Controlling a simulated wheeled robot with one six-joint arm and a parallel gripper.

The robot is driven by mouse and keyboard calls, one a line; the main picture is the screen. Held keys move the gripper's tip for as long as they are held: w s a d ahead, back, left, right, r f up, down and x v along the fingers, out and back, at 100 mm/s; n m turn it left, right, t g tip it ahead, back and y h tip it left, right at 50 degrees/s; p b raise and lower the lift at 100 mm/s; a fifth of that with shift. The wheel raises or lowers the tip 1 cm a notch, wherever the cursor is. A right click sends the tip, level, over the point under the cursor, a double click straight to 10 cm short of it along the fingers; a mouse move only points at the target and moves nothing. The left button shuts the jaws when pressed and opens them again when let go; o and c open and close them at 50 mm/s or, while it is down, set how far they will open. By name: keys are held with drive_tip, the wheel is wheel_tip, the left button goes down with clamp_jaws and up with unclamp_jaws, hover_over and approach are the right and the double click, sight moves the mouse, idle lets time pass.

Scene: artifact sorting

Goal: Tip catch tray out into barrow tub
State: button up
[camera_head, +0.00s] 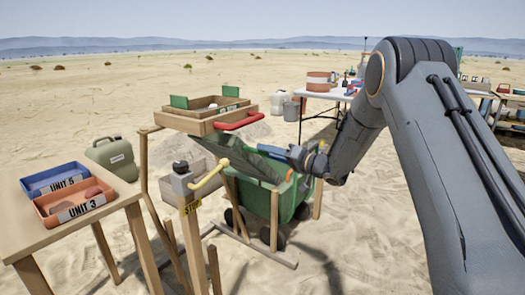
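The catch tray (246,163) looks like a dark grey-green pan under the wooden sieve box (201,122). It slopes down to the right, over the green barrow tub (292,203). A blue bar (271,149), apparently its handle, runs along its upper right side. My gripper (295,156) is at the right end of this bar and seems to touch it. Its fingers are too small and overlapped to show whether they are closed. The tray's inside and any contents are hidden, as is most of the tub's inside.
A wooden post with a yellow lever (209,175) stands in front of the tray. At left, a table (95,225) holds orange and blue bins. A jerrycan (112,157) stands behind it.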

drive_tip(key=v, duration=0.5)
drive_tip(key=shift+p, duration=0.3)
drive_tip(key=shift+w+r, duration=0.1)
drive_tip(key=shift+r, duration=0.05)
idle(0.8)
